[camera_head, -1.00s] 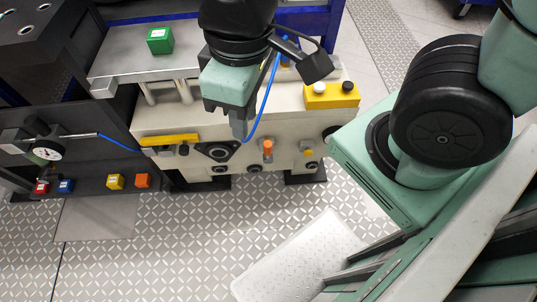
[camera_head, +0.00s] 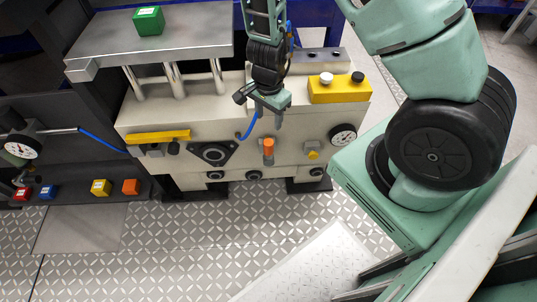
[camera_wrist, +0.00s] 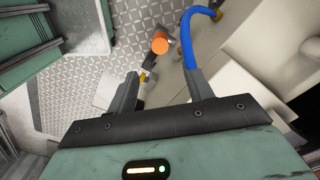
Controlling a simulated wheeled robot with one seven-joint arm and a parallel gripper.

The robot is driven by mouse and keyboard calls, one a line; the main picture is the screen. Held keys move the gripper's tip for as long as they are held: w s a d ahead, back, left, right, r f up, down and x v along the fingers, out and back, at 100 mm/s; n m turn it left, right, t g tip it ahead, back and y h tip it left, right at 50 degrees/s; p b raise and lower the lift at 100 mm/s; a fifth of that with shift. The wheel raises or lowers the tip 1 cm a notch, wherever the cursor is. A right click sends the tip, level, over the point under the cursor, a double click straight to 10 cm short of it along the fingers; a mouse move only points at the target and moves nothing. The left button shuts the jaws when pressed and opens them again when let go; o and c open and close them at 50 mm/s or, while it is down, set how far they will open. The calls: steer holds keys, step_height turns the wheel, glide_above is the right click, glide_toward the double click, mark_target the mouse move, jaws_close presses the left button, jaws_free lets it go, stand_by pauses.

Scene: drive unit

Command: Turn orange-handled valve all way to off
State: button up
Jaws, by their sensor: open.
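The orange-handled valve (camera_head: 268,146) sits on the front face of the cream drive unit (camera_head: 225,176), its orange handle upright above a grey body. In the wrist view the orange handle (camera_wrist: 160,43) shows beyond the fingertips, near the top middle. My gripper (camera_head: 278,121) is just above the valve in the head view, pointing down. In the wrist view its two fingers (camera_wrist: 160,82) are spread with nothing between them. The gripper appears apart from the handle.
A blue hose (camera_head: 247,126) curves close to my gripper; it also shows in the wrist view (camera_wrist: 188,35). A yellow button box (camera_head: 340,91) stands on the unit to the right. A gauge (camera_head: 343,134) and a yellow knob (camera_head: 312,155) lie right of the valve. The floor in front is clear.

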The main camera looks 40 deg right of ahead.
mark_target(268, 151)
step_height(268, 151, down, 17)
steer(key=b, duration=1.2)
steer(key=shift+f+b, duration=0.1)
steer(key=shift+b, duration=0.2)
jaws_close()
